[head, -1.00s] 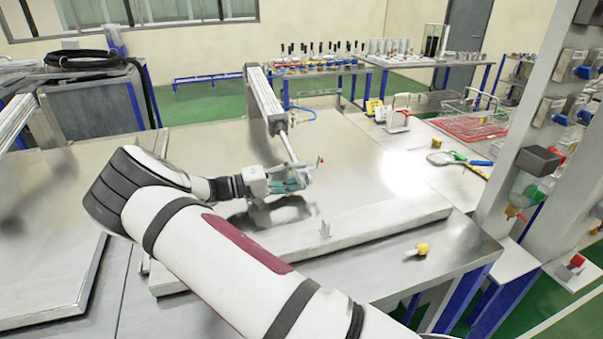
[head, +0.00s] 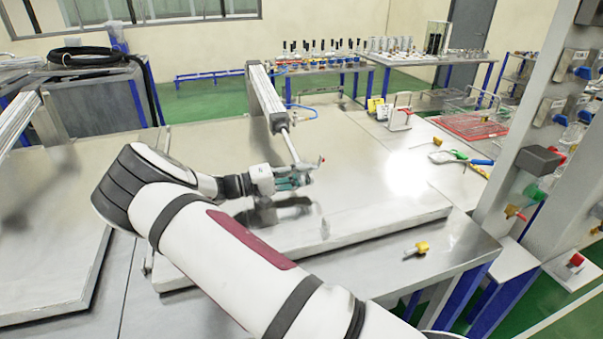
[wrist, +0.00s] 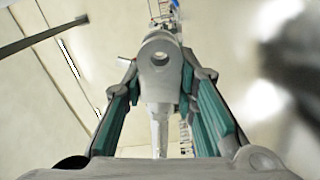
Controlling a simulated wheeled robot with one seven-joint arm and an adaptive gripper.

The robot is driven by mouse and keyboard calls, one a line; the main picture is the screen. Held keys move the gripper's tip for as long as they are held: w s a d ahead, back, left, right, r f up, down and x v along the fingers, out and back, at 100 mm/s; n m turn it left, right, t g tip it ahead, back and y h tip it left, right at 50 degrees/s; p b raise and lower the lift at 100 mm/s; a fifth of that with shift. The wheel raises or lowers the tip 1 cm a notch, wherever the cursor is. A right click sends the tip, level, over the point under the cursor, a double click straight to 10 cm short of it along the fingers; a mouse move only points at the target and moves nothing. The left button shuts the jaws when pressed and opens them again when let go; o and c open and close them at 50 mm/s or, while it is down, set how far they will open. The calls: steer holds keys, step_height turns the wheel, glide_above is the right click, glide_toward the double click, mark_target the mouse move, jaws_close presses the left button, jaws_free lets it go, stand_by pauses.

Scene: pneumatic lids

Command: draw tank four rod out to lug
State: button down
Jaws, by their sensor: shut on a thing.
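A long grey cylinder (head: 265,100) stands over the flat metal lid (head: 375,222), and its thin bright rod (head: 291,146) slants down towards the front. My gripper (head: 300,177), with green pads, is shut on the rod's end. In the wrist view the rod end (wrist: 160,62), a grey eye with a round hole, lies between the fingertips of my gripper (wrist: 160,75). The fingers partly hide the rod end in the head view.
A yellow-headed pin (head: 422,248) lies on the bench right of the lid. A red wire basket (head: 470,125) and hand tools (head: 460,158) are at the back right. A post with valves (head: 540,160) stands at the right. Another lid (head: 50,250) is at the left.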

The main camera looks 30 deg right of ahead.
steer(key=s, duration=0.1)
steer(key=s+p, duration=0.1)
steer(key=s, duration=0.1)
steer(key=s+a+p, duration=0.1)
steer(key=shift+s+f, duration=0.4)
steer(key=shift+w, duration=0.1)
steer(key=c, duration=1.3)
jaws_free()
steer(key=shift+w, duration=0.1)
steer(key=a, duration=0.4)
steer(key=w+a, duration=0.1)
steer(key=a, duration=0.3)
steer(key=w+a, duration=0.1)
steer(key=a, duration=0.2)
steer(key=shift+w+a, duration=0.2)
steer(key=shift+a, duration=0.2)
